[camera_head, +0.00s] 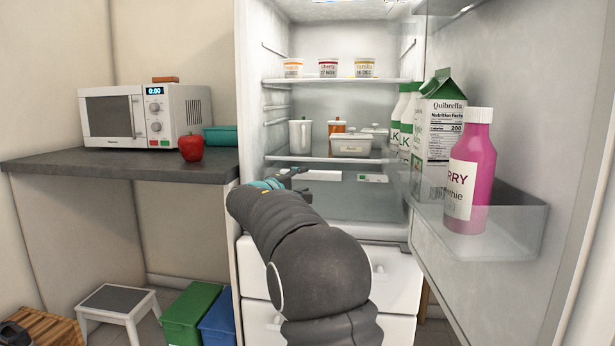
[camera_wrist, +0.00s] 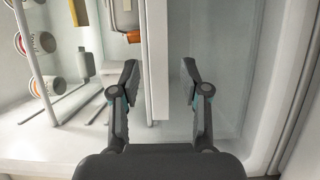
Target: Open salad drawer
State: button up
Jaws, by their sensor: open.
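The fridge stands open. The salad drawer (camera_head: 355,207) is a clear bin low in the fridge, under the lower shelf, with a white strip (camera_head: 325,176) along its upper front. My gripper (camera_head: 298,174) is at the left part of this strip, and my arm hides some of the drawer's left side. In the wrist view, turned on its side, my gripper (camera_wrist: 160,76) is open with two dark fingers. The white strip (camera_wrist: 157,50) shows between the fingers, with a gap on each side. I cannot tell whether either finger touches it.
The open fridge door at right holds bottles, a carton and a pink smoothie bottle (camera_head: 470,172) in its clear bin (camera_head: 515,225). A white mug (camera_head: 300,136) and containers stand on the shelf above. The counter (camera_head: 110,165) is at left, white freezer drawers (camera_head: 395,275) below.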

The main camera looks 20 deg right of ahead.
aim_at(310, 177)
jog(key=shift+x, duration=2)
grip_shut()
jog(key=shift+f, duration=0.1)
